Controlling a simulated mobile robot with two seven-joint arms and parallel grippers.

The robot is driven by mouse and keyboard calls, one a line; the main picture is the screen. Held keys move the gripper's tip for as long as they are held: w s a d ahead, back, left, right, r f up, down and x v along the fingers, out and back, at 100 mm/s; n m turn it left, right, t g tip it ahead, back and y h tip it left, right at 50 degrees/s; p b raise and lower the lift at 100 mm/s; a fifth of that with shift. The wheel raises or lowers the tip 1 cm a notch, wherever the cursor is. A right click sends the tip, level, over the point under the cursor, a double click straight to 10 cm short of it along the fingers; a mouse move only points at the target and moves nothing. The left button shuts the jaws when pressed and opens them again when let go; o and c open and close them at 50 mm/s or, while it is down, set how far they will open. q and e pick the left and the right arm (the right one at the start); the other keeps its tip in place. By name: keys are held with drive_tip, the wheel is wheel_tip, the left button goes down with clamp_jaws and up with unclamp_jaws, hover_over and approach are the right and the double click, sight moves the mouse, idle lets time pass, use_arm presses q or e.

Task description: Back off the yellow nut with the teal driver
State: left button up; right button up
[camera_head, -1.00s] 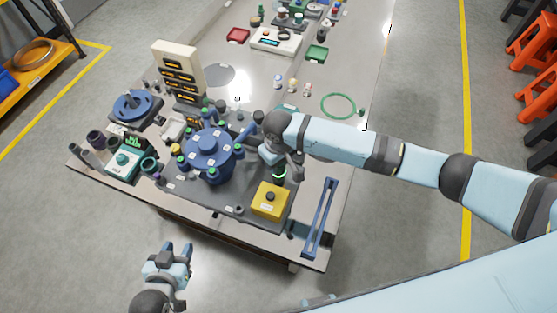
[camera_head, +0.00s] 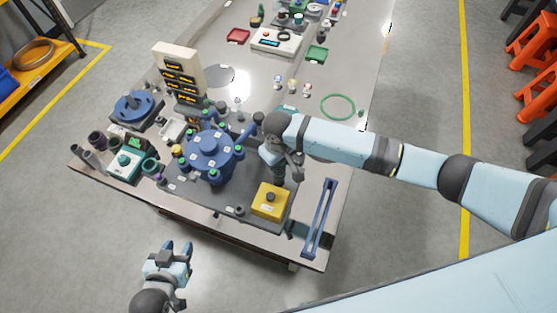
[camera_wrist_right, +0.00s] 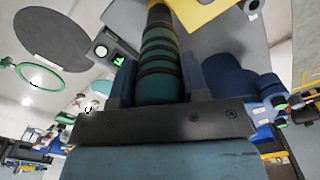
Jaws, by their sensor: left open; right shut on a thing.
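The blue round flanged vessel (camera_head: 208,150) stands on the bench with several coloured nuts around it. A small yellow nut-like cap (camera_head: 177,150) shows at its left side, too small to make out well. My right gripper (camera_wrist_right: 160,85) is shut on the teal driver (camera_wrist_right: 160,55), whose ridged handle with dark bands sits between the fingers in the right wrist view. In the head view my right gripper (camera_head: 290,173) is to the right of the vessel, apart from the yellow nut; the driver is not clearly visible there. My left gripper (camera_head: 178,250) is open and empty, in front of the bench.
A yellow box with a black knob (camera_head: 270,203) stands below my right gripper. A blue bar handle (camera_head: 319,218) lies at the bench's right edge. A tall display panel (camera_head: 178,72) stands behind the vessel. A green ring (camera_head: 338,106) lies in clearer space at the back right.

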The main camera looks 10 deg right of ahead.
wheel_tip(320, 180, up, 2)
drive_tip(key=shift+r+p, duration=0.2)
drive_tip(key=shift+p, duration=0.65)
drive_tip(key=shift+r, duration=1.05)
